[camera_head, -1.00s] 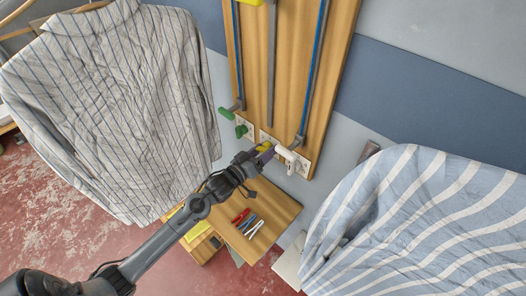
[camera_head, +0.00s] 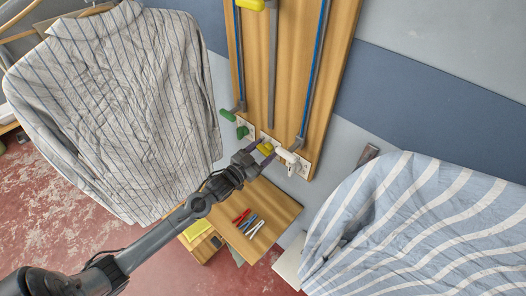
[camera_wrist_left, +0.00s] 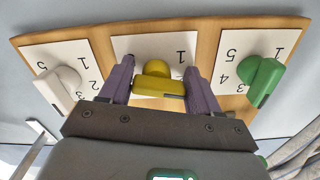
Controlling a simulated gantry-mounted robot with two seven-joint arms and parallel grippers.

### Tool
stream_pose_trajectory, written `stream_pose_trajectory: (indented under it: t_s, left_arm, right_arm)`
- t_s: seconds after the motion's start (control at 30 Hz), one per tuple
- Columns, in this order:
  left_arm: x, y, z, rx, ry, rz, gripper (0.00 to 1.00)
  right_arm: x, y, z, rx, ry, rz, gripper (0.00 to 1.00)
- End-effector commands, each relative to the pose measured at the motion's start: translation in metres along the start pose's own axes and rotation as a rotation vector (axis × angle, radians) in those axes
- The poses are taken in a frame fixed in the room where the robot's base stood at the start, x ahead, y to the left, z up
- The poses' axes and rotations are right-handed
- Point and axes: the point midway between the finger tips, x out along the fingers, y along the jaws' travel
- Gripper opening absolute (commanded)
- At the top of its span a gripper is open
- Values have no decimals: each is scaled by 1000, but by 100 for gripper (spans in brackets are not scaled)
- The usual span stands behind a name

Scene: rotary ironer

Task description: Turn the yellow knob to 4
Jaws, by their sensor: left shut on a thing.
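The yellow knob (camera_head: 265,148) sits on the middle white number card at the foot of the wooden wall panel. In the left wrist view the yellow knob (camera_wrist_left: 160,84) lies with its bar across the picture. A 1 shows on its card (camera_wrist_left: 150,46); the other numbers are hidden, and I cannot tell which number the knob points to. My left gripper (camera_head: 262,151) is shut on the knob. Its two purple fingers (camera_wrist_left: 158,88) stand at either end of the bar. My right gripper is not in view.
A green knob (camera_wrist_left: 262,76) and a white knob (camera_wrist_left: 60,85) flank the yellow one closely. Pipes run up the panel (camera_head: 290,60). A small wooden table (camera_head: 280,205) with pens stands below. A striped shirt (camera_head: 120,105) hangs left; striped cloth (camera_head: 420,225) lies right.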

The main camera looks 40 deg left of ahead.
Motion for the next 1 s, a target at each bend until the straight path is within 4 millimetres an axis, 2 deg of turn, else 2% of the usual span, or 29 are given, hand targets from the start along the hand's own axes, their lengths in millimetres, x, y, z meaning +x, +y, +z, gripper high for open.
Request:
stream_pose_trajectory:
  t_s: [1.0]
  left_arm:
    - [0,-4,-6,968,2,0,32]
  right_arm:
    - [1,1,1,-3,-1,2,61]
